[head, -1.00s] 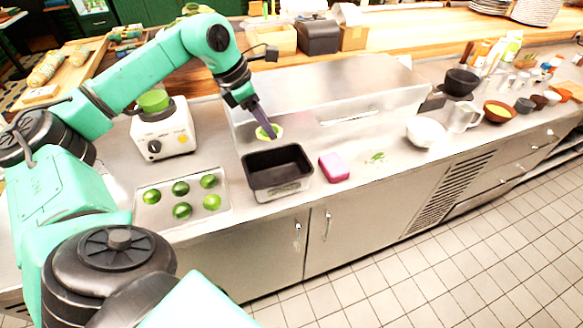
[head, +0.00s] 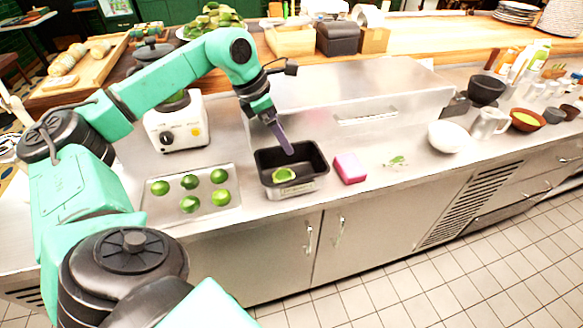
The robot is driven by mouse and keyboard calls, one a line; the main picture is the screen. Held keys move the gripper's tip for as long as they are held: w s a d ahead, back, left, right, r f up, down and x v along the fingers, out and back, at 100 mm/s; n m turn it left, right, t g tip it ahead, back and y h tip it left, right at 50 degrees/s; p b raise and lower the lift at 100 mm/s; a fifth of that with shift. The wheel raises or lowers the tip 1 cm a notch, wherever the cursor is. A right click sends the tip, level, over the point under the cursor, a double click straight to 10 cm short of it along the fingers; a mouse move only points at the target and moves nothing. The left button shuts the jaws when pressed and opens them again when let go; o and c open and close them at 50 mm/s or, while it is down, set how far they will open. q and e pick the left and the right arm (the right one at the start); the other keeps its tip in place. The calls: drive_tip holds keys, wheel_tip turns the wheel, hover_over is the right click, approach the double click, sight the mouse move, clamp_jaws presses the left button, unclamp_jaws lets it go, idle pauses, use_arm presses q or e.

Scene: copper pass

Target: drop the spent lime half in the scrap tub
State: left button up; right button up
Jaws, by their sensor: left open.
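The spent lime half (head: 284,175), pale green with a brighter rim, lies inside the black scrap tub (head: 312,180), toward its left side. The tub stands on the steel counter. My left gripper (head: 288,150) points down over the tub, above and slightly right of the lime half and apart from it. It is open and holds nothing. My right gripper is not in view.
A tray (head: 168,211) of several green limes lies left of the tub. A pink sponge (head: 350,168) sits close to its right. A white juicer (head: 178,124) stands behind the tray. A white bowl (head: 449,136) and metal jug (head: 489,123) stand farther right.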

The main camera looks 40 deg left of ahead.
use_arm(q)
drive_tip(key=p+v, duration=0.1)
drive_tip(key=v, duration=1.3)
drive_tip(key=shift+s+r+p, duration=0.15)
drive_tip(key=shift+r+p, duration=0.1)
drive_tip(key=shift+p, duration=0.05)
